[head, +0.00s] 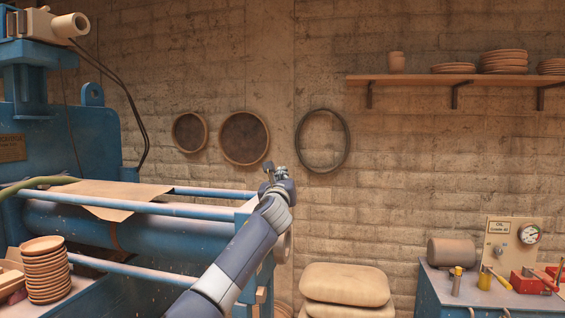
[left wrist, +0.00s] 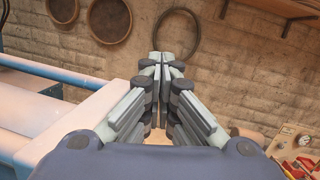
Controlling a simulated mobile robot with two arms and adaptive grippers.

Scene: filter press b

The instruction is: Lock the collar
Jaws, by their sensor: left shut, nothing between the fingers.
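The blue filter press (head: 150,240) fills the left of the head view, with two pale rails and a thick cylinder between its ends. I cannot clearly pick out the collar; my left arm hides part of the press's right end. A tan round part (head: 284,246) shows just right of that end, partly covered by the arm. My left gripper (head: 268,168) is raised above the right end of the press, in front of the brick wall. In the left wrist view its fingers (left wrist: 162,58) are together and empty. My right gripper is not in view.
A brown sheet (head: 110,196) lies over the press rails. Stacked plates (head: 45,270) stand at lower left. Tan sacks (head: 345,286) lie right of the arm. A blue cabinet (head: 445,297) holds an oil gauge panel (head: 512,243) and tools. Round screens (head: 244,138) and a ring (head: 346,150) hang behind.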

